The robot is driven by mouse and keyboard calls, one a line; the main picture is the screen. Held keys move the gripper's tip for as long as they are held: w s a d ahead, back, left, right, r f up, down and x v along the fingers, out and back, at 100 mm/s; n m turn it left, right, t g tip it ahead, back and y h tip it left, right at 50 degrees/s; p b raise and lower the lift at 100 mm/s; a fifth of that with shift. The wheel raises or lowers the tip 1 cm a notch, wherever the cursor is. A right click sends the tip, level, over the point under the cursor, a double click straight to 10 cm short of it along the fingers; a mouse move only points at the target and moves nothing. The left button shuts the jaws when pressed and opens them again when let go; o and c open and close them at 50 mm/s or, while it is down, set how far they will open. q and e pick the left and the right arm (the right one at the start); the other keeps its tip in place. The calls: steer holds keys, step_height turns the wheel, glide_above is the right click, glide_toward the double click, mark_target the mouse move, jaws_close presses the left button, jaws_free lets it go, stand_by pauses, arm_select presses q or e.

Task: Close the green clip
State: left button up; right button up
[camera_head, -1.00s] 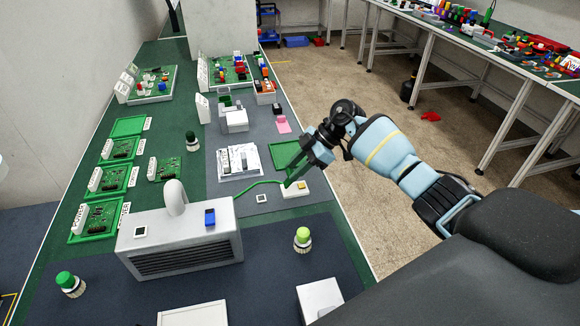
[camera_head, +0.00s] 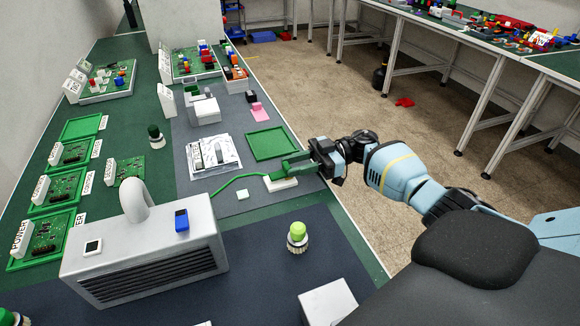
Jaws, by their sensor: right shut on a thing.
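A green clip (camera_head: 293,164) sits over a small white block (camera_head: 280,184) near the right edge of the table. My right gripper (camera_head: 306,163) is at the clip's right end and appears shut on it; its fingers partly cover the clip. A green cable (camera_head: 238,181) runs from the left to the white block. Whether the clip is fully down on the block is too small to tell. My left gripper is not in view.
An empty green tray (camera_head: 272,144) lies just behind the clip. A grey vented box (camera_head: 148,260) with a curved pipe stands to the left, and a green-topped knob (camera_head: 298,237) stands in front. The table's right edge is close to my gripper.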

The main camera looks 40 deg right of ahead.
steer(key=shift+d+f+y, duration=0.1)
steer(key=shift+f+y, duration=0.2)
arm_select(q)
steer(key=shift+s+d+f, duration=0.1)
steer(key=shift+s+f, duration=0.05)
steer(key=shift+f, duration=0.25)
arm_select(e)
steer(key=shift+r, duration=0.15)
steer(key=o, duration=1)
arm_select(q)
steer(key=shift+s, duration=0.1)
arm_select(e)
steer(key=shift+s+d+b, duration=0.1)
steer(key=shift+d+b, duration=0.25)
steer(key=b+v, duration=0.2)
steer(key=v, duration=0.4)
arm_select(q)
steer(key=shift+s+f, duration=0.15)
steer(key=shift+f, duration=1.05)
arm_select(e)
steer(key=shift+s+d, duration=0.15)
steer(key=shift+d, duration=0.35)
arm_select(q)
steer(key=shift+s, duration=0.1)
